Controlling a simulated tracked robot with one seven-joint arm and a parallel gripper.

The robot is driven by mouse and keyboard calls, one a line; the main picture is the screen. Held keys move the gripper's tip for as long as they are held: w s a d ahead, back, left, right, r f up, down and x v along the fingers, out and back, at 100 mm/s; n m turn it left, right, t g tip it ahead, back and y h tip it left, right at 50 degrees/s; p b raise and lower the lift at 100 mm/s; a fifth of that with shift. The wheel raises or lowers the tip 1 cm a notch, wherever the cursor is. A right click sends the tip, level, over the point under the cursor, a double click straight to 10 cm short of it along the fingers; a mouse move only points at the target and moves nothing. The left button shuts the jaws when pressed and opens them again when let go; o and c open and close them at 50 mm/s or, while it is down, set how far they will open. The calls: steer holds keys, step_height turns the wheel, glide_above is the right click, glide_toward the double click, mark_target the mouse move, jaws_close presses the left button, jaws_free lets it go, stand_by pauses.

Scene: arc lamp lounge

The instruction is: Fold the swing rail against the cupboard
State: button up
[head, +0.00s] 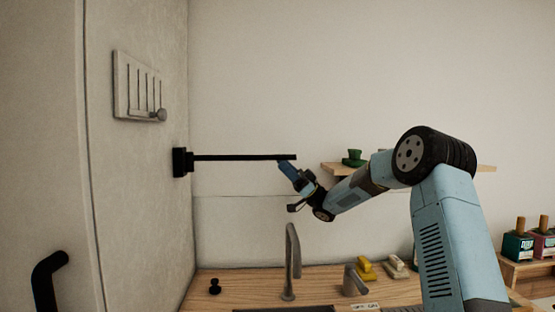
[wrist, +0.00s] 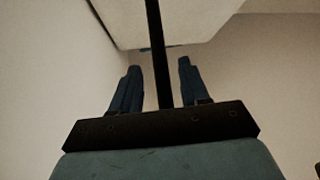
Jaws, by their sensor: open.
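The swing rail (head: 240,157) is a thin black bar. It sticks out level to the right from a black bracket (head: 181,162) on the pale upright face at left, which looks like the cupboard's side (head: 150,200). My gripper (head: 286,167) is at the rail's free right end, just below it in the head view. In the wrist view my gripper (wrist: 159,66) is open, one blue finger on each side of the rail (wrist: 157,45), with gaps showing on both sides. Whether a finger touches the rail cannot be told.
A slotted panel with a knob (head: 137,88) is on the left face above the bracket. A wall shelf (head: 330,169) with a green item (head: 354,158) is behind my arm. Below are a wooden counter (head: 250,285), a tall tap (head: 291,262) and a black knob (head: 215,287).

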mark_target(276, 158)
steer(key=shift+x, duration=2.15)
steer(key=shift+c, duration=0.4)
jaws_close()
